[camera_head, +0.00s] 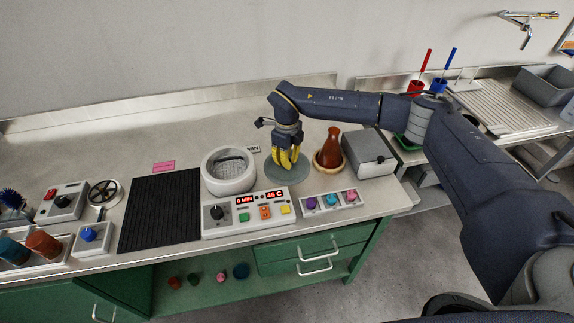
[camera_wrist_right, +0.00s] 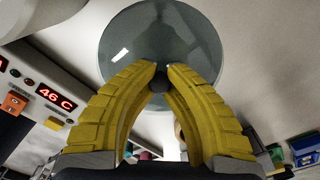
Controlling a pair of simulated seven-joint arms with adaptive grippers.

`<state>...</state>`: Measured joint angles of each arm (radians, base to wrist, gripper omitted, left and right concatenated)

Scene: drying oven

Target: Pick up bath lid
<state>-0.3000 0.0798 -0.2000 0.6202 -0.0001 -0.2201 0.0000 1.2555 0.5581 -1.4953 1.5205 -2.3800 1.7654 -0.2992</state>
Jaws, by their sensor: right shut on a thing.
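The bath lid (camera_head: 273,170) is a round, see-through grey-green disc just right of the bath in the head view. It also shows in the right wrist view (camera_wrist_right: 158,32), with a dark knob (camera_wrist_right: 159,82) at its middle. My right gripper (camera_head: 288,165) has yellow fingers and is above the lid. In the wrist view its fingertips (camera_wrist_right: 159,75) are closed on the knob from both sides. I cannot tell if the lid is clear of the bench. The white round bath (camera_head: 229,185) is uncovered, with a grid inside. My left gripper is not in view.
A control panel (camera_head: 247,212) reading 46 C stands in front of the bath. A brown flask (camera_head: 332,147) on a ring and a grey box (camera_head: 369,155) stand right of the lid. A black ribbed mat (camera_head: 160,210) lies to the left. The bench behind is mostly clear.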

